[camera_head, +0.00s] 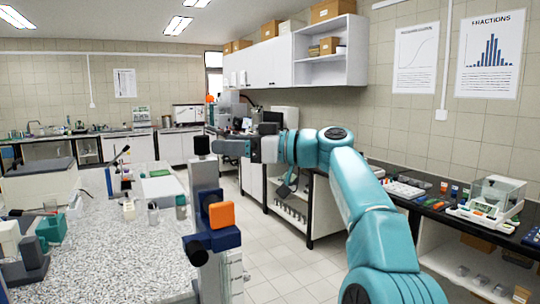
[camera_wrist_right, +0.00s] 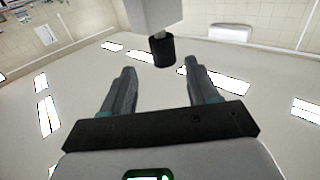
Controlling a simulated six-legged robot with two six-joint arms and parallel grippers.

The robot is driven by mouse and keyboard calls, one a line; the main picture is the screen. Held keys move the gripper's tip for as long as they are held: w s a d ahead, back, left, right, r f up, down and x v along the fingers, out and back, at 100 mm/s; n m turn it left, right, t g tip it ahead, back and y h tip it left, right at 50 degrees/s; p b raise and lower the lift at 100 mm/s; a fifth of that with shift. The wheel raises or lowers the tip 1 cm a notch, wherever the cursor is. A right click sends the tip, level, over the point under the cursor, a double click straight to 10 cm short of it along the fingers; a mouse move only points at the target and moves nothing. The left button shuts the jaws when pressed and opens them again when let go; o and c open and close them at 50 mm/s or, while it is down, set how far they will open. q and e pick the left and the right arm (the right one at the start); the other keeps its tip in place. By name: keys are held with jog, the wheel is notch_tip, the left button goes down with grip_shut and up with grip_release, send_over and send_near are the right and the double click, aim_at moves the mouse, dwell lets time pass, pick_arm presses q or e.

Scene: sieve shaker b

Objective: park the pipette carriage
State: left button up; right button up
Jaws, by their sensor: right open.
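A grey upright post (camera_head: 205,174) with a black knob (camera_head: 201,145) on top stands close in front of me. A dark blue block with an orange block (camera_head: 221,215) is on the post lower down. I cannot tell for sure which of these parts is the pipette carriage. My right gripper (camera_head: 220,147) points left at the knob from its right side. In the right wrist view the black knob (camera_wrist_right: 162,51) sits on a grey block, between and just beyond my two spread, empty fingers (camera_wrist_right: 160,70). My left gripper is not in view.
A speckled bench top (camera_head: 120,245) with small jars and devices lies to the left. A dark counter (camera_head: 430,205) with a balance (camera_head: 492,200) and small coloured items runs along the right wall. Open tiled floor (camera_head: 290,260) lies between them.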

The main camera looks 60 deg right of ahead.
jog(key=b+v, duration=0.1)
jog(key=v, duration=0.9)
jog(key=shift+d, duration=0.1)
